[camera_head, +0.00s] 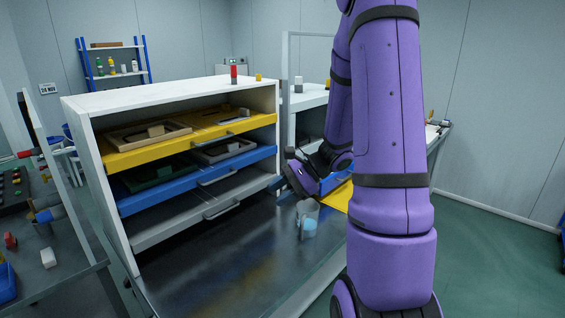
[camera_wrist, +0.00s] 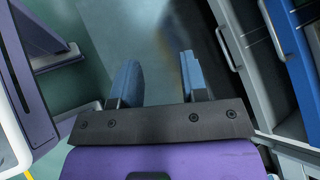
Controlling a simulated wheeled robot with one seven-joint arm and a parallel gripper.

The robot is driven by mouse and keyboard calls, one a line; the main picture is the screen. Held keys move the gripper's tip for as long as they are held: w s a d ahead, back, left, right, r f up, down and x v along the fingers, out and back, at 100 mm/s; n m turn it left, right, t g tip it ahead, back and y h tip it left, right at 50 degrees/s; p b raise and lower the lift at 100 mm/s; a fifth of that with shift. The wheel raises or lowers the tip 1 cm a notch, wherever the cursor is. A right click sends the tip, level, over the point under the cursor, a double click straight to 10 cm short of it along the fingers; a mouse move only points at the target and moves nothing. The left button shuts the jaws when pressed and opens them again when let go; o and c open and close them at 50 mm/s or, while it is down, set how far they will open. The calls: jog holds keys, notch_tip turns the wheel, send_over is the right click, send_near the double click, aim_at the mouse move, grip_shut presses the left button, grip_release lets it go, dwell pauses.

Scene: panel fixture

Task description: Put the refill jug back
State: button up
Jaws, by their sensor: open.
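A clear jug with light blue in its lower part (camera_head: 307,222) stands on the dark metal worktop, right of the drawer cabinet. I take it to be the refill jug; it is small and partly see-through in the head view. My gripper (camera_wrist: 158,78) shows in the wrist view with its two blue fingers apart and nothing between them. In the head view my purple wrist is above and slightly left of the jug, apart from it. The fingertips are hard to make out there. I cannot make out the jug in the wrist view.
A white cabinet (camera_head: 105,210) has yellow (camera_head: 120,160), blue (camera_head: 135,203) and grey (camera_head: 160,235) drawers, the upper ones holding trays. The worktop (camera_head: 220,275) is clear in front. A yellow panel (camera_head: 338,196) lies behind the jug, partly hidden by my arm.

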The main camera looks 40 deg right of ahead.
jog(key=s+a+r+n+h, duration=0.9)
jog(key=s+a+r+n, duration=0.6)
jog(key=s+r+n, duration=0.2)
notch_tip(320, 180, up, 2)
jog(key=shift+r+n+g+h, duration=0.25)
jog(key=shift+n+g+h, duration=0.05)
jog(key=shift+n, duration=0.5)
